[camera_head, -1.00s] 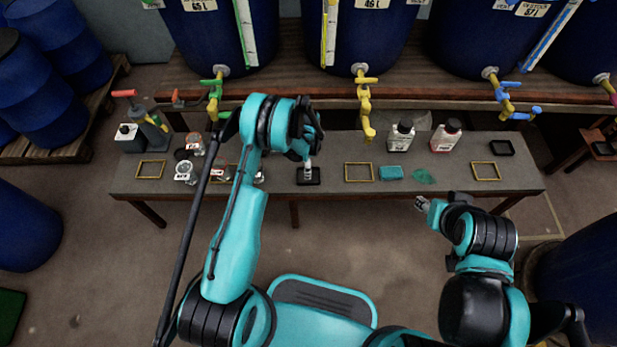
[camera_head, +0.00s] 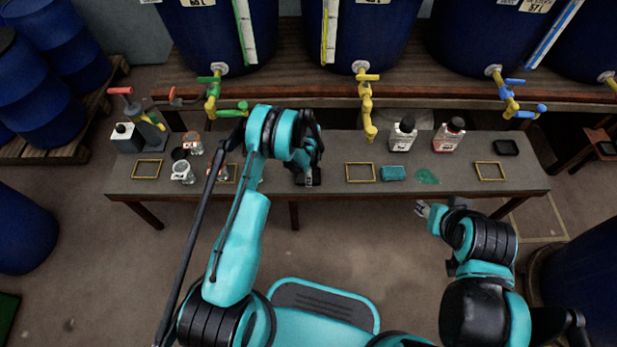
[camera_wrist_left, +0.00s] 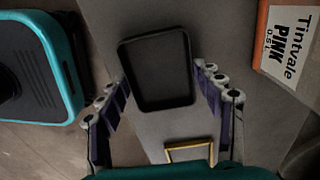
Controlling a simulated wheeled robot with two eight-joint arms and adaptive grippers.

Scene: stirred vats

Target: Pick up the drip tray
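The drip tray is a small black rectangular tray with a raised rim. It lies on the grey bench top and shows whole in the left wrist view (camera_wrist_left: 158,72). In the head view my left gripper (camera_head: 307,180) covers most of it. In the left wrist view my left gripper (camera_wrist_left: 161,78) is open, one finger on each side of the tray. I cannot tell whether the fingers touch it. My right gripper (camera_head: 422,210) hangs in front of the bench, away from the tray. Its fingers are too small to read.
A yellow frame (camera_head: 360,173) and a teal sponge (camera_head: 393,173) lie right of the tray. Two bottles (camera_head: 402,134) (camera_head: 449,135) stand behind. Another black tray (camera_head: 505,147) lies far right. A yellow tap (camera_head: 367,105) hangs over the bench's back. An orange container (camera_wrist_left: 290,50) is near the left gripper.

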